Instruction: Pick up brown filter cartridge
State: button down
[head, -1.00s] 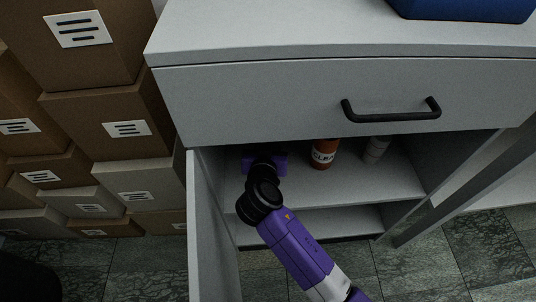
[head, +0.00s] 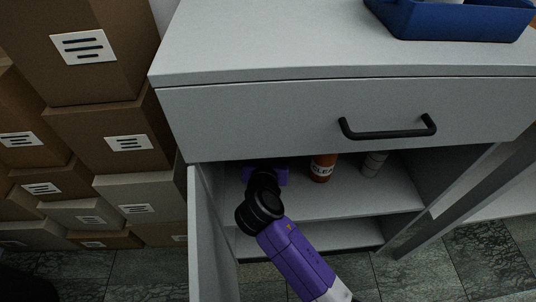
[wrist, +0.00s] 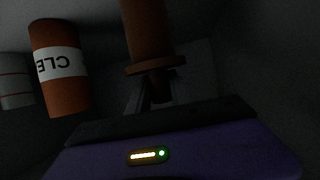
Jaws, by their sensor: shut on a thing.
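The brown filter cartridge (wrist: 148,35) shows in the wrist view as a brown cylinder with a wider flange near one end. My gripper (wrist: 152,92) is shut on its narrow end below the flange. In the head view my gripper (head: 264,173) is inside the open cabinet, at the left of the upper shelf. The cartridge is hidden there behind my arm and the drawer front. The wrist view is dark, so I cannot tell whether the cartridge touches the shelf.
An orange-brown bottle with a white label (head: 322,168) and a pale ringed container (head: 374,163) stand right of my gripper. The open cabinet door (head: 212,240) is close on the left. The drawer (head: 300,120) overhangs the opening. A blue bin (head: 450,22) sits on top.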

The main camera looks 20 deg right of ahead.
jog(key=s+d+r+p, duration=0.1)
jog(key=s+p, duration=0.1)
jog(key=s, duration=1.5)
jog(key=shift+s+d, duration=0.15)
jog(key=shift+s, duration=0.2)
jog(key=shift+w+a+f+n+t+y, duration=0.75)
jog(key=shift+w+a+n+y, duration=0.85)
jog(key=shift+n+y, duration=1.05)
notch_tip(320, 180, up, 11)
jog(key=s+d+p, duration=0.1)
jog(key=d+p, duration=0.1)
jog(key=p, duration=1.6)
jog(key=shift+d+y+p, duration=0.15)
jog(key=shift+y+p, duration=0.2)
